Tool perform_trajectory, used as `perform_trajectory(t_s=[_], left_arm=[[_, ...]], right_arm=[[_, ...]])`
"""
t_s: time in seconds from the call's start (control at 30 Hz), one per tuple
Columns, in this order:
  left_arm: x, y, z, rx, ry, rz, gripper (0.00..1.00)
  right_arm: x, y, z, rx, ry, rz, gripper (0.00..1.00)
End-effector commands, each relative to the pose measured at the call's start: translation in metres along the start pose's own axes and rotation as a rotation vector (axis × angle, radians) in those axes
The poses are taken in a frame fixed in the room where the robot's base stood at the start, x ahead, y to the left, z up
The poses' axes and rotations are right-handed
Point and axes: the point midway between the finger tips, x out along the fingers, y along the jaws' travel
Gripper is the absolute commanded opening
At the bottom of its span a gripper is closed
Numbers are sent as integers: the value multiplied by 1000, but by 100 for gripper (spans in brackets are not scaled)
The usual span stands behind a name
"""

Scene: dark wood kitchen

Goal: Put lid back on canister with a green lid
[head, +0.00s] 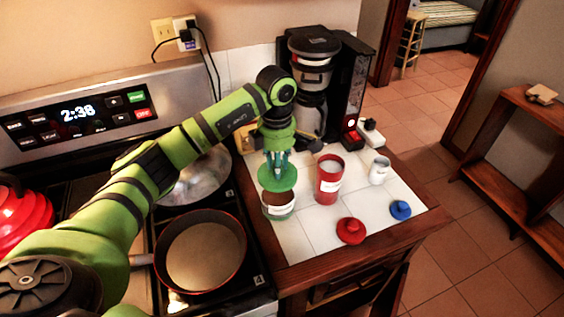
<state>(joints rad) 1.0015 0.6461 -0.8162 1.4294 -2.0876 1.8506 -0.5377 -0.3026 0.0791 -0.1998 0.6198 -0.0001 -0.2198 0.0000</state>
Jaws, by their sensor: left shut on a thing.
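The green lid (277,181) is a flat disc held from above by my left gripper (278,162), which is shut on it. The canister (278,207) directly below shows brown contents through its side and has a pale label. The lid covers part of the canister's opening in this view. I cannot tell whether the lid touches the rim or hovers just above it. My right gripper is not in view.
A red canister (328,180) stands open close to the right, and a small white canister (379,170) beyond it. A red lid (351,231) and a blue lid (400,209) lie on the white tiles. A coffee maker (312,84) stands behind. A pan (202,251) sits on the stove.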

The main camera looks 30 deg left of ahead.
Motion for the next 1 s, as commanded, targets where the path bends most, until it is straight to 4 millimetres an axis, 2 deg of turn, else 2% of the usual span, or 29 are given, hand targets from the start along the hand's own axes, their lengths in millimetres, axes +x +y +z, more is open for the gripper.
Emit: perform_trajectory(t_s=[0.13,0.5,0.67,1.0], left_arm=[[15,0,0,-1,1,-1,6],[50,0,0,-2,1,0,6],[56,0,0,-2,0,1,6],[56,0,0,-2,0,1,6]], right_arm=[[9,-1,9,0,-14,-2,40],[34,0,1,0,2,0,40],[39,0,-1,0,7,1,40],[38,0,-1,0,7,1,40]])
